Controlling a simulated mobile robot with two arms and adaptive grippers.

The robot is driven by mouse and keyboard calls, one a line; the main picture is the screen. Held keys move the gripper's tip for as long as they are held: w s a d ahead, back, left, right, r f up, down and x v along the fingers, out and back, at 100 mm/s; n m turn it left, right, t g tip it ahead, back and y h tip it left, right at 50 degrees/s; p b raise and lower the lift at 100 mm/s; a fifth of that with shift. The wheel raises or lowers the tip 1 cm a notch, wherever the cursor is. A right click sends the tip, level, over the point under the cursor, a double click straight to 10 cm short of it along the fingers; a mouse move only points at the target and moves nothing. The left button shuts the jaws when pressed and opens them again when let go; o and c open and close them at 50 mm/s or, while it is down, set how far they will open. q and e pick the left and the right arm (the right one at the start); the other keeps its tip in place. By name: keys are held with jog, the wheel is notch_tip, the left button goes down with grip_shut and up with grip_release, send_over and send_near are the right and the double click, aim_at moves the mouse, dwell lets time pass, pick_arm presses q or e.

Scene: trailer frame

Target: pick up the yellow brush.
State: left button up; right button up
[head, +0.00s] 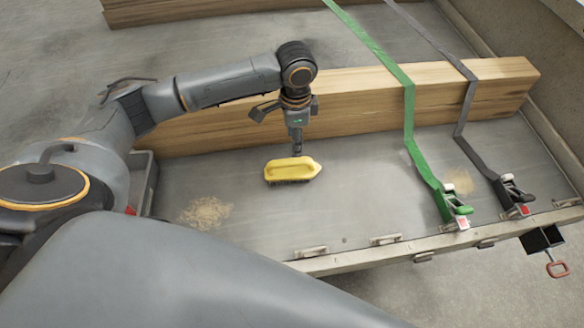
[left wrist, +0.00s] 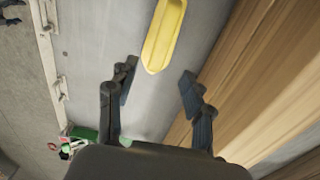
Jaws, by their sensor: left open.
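The yellow brush (head: 293,168) lies bristles down on the grey metal trailer bed, in front of the long wooden beam. My left gripper (head: 297,150) hangs above and just behind the brush, pointing down. In the left wrist view the yellow brush (left wrist: 164,36) is at the top centre, beyond the fingertips. There my left gripper (left wrist: 158,88) shows its two fingers spread apart with nothing between them. Whether a fingertip touches the brush cannot be told. The right gripper is not in view.
The wooden beam (head: 363,98) runs close behind the brush. A green strap (head: 409,110) and a grey strap (head: 465,110) cross it, with ratchets near the trailer's front rail (head: 440,240). Sawdust piles (head: 205,212) lie on the bed. Bare bed surrounds the brush's front and right.

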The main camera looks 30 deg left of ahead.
aim_at(292, 161)
pick_arm(q)
notch_tip(292, 161, down, 6)
jog(key=shift+s+r, duration=0.1)
jog(key=shift+r, duration=0.1)
jog(key=shift+a+f+p, duration=0.2)
jog(key=shift+f+p, duration=0.05)
jog(key=shift+f, duration=1.15)
jog(key=shift+a+f+p, duration=0.15)
jog(key=shift+f+p, duration=0.05)
jog(key=shift+f, duration=1.15)
grip_shut()
